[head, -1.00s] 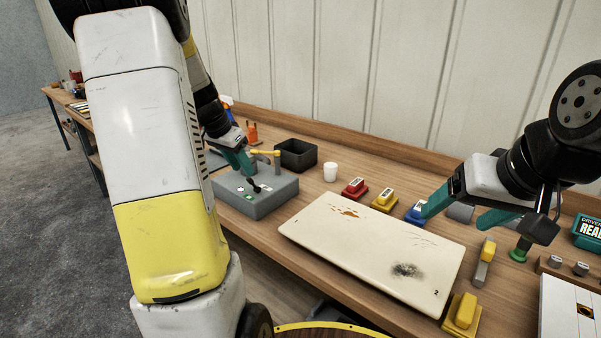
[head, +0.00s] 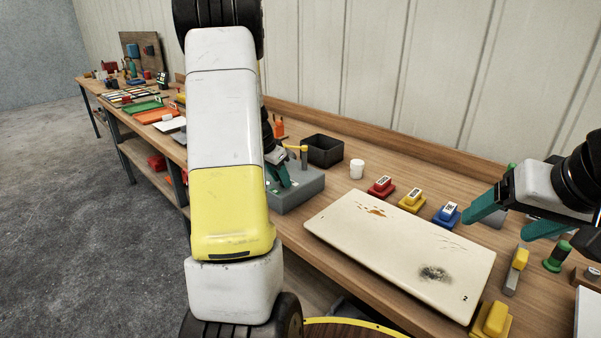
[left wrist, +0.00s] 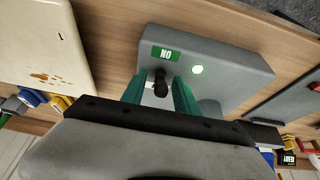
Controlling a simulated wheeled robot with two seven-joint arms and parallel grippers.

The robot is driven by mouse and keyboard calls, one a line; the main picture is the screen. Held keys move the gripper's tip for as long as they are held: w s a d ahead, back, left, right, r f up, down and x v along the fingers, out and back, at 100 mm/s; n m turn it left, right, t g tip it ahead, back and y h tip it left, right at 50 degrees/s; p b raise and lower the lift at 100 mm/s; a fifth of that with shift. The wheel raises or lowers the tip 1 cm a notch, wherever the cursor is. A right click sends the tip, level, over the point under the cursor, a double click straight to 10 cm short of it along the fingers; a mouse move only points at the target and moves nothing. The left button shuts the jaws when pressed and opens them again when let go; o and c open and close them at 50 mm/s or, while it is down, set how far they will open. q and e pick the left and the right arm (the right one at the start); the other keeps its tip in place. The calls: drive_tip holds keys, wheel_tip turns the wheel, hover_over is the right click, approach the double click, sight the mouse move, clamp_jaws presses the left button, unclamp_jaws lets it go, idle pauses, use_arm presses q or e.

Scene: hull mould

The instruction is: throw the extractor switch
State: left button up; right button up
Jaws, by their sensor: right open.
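The extractor switch is a black lever (left wrist: 161,88) on a grey box (left wrist: 225,70), beside a green label that looks like ON upside down (left wrist: 166,54) and a lit pale-green lamp (left wrist: 197,70). My left gripper (left wrist: 162,80) has its teal fingers apart on either side of the lever, with small gaps showing; contact cannot be told. In the head view the grey box (head: 305,187) is partly hidden by my left arm, and my left gripper (head: 279,177) is low over it. My right gripper (head: 500,222) is open and empty over the bench's right part.
A cream panel (head: 390,240) with rust and dark stains lies right of the box. Behind it stand a black bin (head: 322,150), a white cup (head: 357,169) and red (head: 381,187), yellow (head: 412,200) and blue (head: 446,214) blocks.

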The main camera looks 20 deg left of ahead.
use_arm(q)
clamp_jaws()
drive_tip(key=shift+w, duration=0.1)
drive_tip(key=shift+w+d+r+g+y, duration=0.15)
drive_tip(key=shift+w+g+y, duration=0.2)
drive_tip(key=shift+g, duration=0.35)
drive_tip(key=g, duration=0.1)
drive_tip(key=g+y, duration=0.1)
drive_tip(key=g, duration=0.1)
drive_tip(key=shift+w+d, duration=0.15)
drive_tip(key=shift+w, duration=0.25)
drive_tip(key=g+y, duration=0.1)
drive_tip(key=g, duration=0.2)
drive_tip(key=shift+w+d+y, duration=0.2)
drive_tip(key=shift+w+y, duration=0.15)
drive_tip(key=shift+w, duration=0.05)
drive_tip(key=shift+w+d+f+g+y, duration=0.1)
drive_tip(key=shift+g+y, duration=0.1)
drive_tip(key=shift+g, duration=0.35)
drive_tip(key=shift+w+f+g+y, duration=0.15)
drive_tip(key=shift+g+y, duration=0.05)
drive_tip(key=shift+g, duration=0.4)
drive_tip(key=shift+w+d+f+g+y, duration=0.1)
drive_tip(key=shift+g+y, duration=0.1)
drive_tip(key=shift+g, duration=0.35)
